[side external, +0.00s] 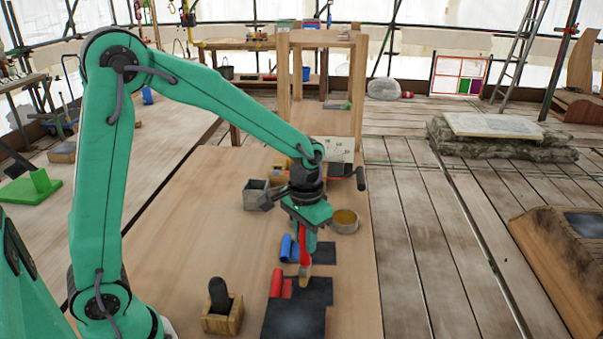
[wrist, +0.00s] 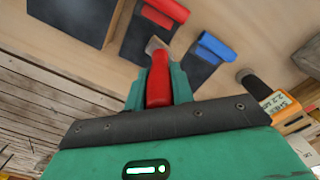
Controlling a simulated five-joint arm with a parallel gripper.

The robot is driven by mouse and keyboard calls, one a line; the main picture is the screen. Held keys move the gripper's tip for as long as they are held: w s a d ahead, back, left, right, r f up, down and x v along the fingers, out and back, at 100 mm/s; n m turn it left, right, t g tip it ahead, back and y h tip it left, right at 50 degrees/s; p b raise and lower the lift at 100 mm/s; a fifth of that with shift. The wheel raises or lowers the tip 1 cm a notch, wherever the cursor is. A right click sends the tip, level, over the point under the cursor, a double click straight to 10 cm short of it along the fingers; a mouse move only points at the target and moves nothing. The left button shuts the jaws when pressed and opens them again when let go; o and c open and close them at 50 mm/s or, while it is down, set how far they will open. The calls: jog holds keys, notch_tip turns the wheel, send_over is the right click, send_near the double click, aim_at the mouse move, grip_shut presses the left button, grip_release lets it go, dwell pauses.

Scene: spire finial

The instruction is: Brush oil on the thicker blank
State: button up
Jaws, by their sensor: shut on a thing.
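My gripper (side external: 304,240) points down over the bench and is shut on a red-handled brush (side external: 305,257). In the wrist view the brush handle (wrist: 158,82) sits between the fingers, its pale bristles (wrist: 155,45) pointing away from the palm. Dark flat pieces lie beneath: one (side external: 325,252) beside a blue piece (side external: 286,247), one (side external: 317,290) beside a red piece (side external: 281,285), and a larger one (side external: 292,322) in front. I cannot tell which is the thicker blank or whether the bristles touch a piece. A round tin (side external: 344,221) with yellowish contents stands right of my gripper.
A grey open box (side external: 256,193) stands behind left. A wooden holder (side external: 222,317) with a dark upright piece stands at the front left. A lettered white card (side external: 340,150) stands at the back; a label (wrist: 277,101) shows in the wrist view. The bench's left middle is clear.

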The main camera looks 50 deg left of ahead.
jog(key=shift+s+d, duration=0.9)
jog(key=shift+d, duration=0.1)
jog(key=shift+s+d, duration=1.35)
jog(key=shift+d, duration=0.15)
jog(key=shift+w+d, duration=0.1)
jog(key=shift+w+d+f, duration=0.1)
jog(key=shift+w+d, duration=0.2)
jog(key=shift+w, duration=0.05)
jog(key=shift+w+a, duration=1.35)
jog(key=shift+a, duration=0.2)
jog(key=shift+w, duration=0.1)
